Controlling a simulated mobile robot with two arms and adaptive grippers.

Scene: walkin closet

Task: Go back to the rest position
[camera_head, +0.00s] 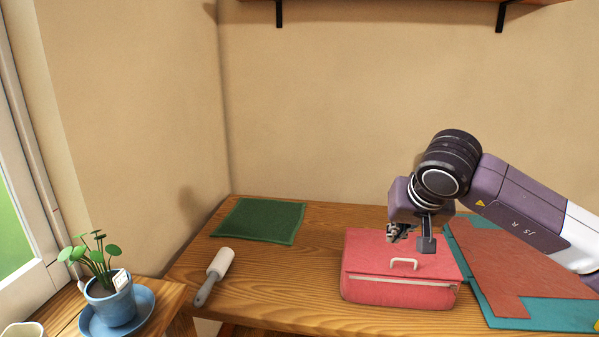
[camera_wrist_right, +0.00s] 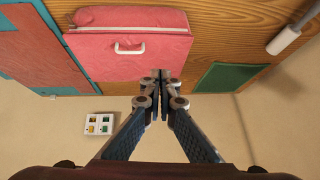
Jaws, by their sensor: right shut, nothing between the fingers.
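My right gripper (camera_head: 411,238) hangs from its arm, which comes in from the right, above the back part of a pink box (camera_head: 399,291) with a pale handle on the wooden table. In the right wrist view the gripper (camera_wrist_right: 160,78) has its fingers together with nothing between them, and the pink box (camera_wrist_right: 128,45) lies beyond the fingertips, to the left of them. I cannot tell whether the fingertips touch the box. My left gripper is not in view.
A green cloth (camera_head: 260,220) and a white lint roller (camera_head: 213,276) lie left of the box. Teal and reddish-brown sheets (camera_head: 520,264) lie to its right. A potted plant (camera_head: 109,302) stands at the lower left. A shelf (camera_head: 400,2) hangs on the wall above.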

